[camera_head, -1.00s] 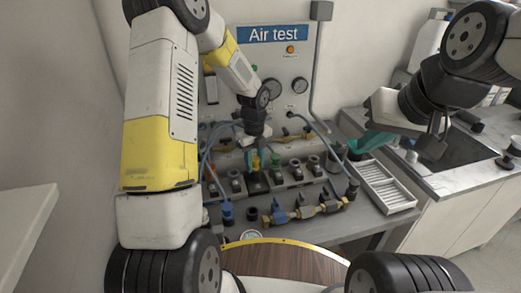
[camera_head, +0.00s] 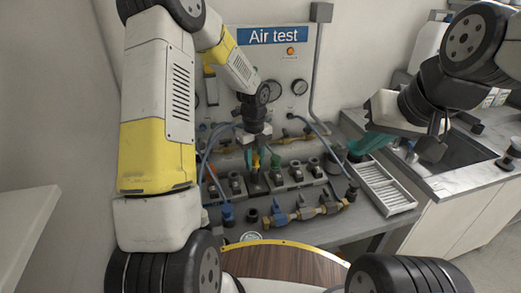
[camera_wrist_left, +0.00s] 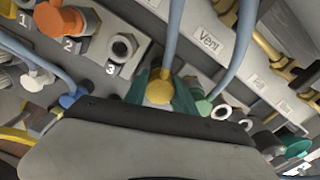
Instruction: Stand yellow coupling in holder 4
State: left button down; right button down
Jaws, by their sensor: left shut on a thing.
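The yellow coupling (camera_wrist_left: 160,88) is between the teal fingers of my left gripper (camera_wrist_left: 161,92) in the left wrist view. In the head view my left gripper (camera_head: 256,158) points down over the row of holders, with the yellow coupling (camera_head: 256,163) between its fingertips. The holder labelled 3 (camera_wrist_left: 122,48) is just left of the coupling in the wrist view and looks empty. Holder 4's label and socket are hidden by the gripper, so I cannot tell whether the coupling touches it. My right gripper (camera_head: 367,145) is off to the right with teal fingers; its opening is unclear.
An orange fitting (camera_wrist_left: 60,18) stands by label 2. Blue hoses (camera_wrist_left: 172,35) run close to my left fingers. A green fitting (camera_head: 276,160) stands just right of the gripper.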

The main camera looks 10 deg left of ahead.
pick_arm(q)
jog(key=shift+f, duration=0.25)
jog(key=shift+f, duration=0.45)
jog(key=c, duration=0.9)
grip_release()
jog(key=shift+c, duration=0.2)
jog(key=shift+r, duration=0.1)
notch_tip(320, 180, up, 8)
jog(key=shift+f, duration=0.2)
